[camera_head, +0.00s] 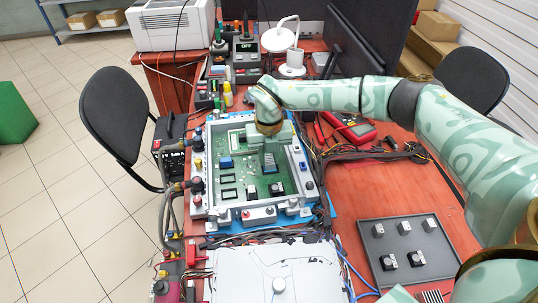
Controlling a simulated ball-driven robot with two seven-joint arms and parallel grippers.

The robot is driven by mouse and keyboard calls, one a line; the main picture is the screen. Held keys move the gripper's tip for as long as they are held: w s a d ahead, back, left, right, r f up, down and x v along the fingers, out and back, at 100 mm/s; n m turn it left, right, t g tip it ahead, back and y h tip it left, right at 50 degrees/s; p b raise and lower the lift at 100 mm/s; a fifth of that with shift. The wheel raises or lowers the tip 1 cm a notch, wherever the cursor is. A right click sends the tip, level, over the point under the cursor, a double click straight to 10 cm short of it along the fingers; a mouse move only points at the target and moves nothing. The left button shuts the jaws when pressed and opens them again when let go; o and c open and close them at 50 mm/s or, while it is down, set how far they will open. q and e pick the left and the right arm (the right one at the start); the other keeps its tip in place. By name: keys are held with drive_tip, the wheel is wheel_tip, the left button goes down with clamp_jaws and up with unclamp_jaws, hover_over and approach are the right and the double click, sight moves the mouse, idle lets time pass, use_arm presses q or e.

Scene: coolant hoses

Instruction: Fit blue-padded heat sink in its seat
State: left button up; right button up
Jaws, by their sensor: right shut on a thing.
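My right gripper (269,161) reaches down over the green circuit board (239,174) in the open grey housing (214,211). It is shut on a part, most likely the heat sink, which its fingers almost wholly hide. I cannot make out a blue pad on the held part, nor whether it touches the board. A dark blue block (225,162) sits on the board left of the gripper. My left gripper is not in view.
A dark tray (408,243) with several small grey and black parts lies at the right. A white panel (245,270) lies in front of the housing. Hoses and cables run along its left. A red multimeter (352,129) and a monitor (362,65) stand behind at the right.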

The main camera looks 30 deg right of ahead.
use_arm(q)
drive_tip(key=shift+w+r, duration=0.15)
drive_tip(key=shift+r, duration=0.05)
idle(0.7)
use_arm(e)
drive_tip(key=o, duration=1.3)
drive_tip(key=shift+f, duration=0.1)
drive_tip(key=shift+r+p, duration=3)
drive_tip(key=shift+r, duration=0.6)
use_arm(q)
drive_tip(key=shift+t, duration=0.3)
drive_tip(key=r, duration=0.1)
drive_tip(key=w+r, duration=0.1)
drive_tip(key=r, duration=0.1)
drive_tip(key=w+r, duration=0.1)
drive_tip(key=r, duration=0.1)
use_arm(e)
drive_tip(key=shift+f, duration=0.1)
clamp_jaws()
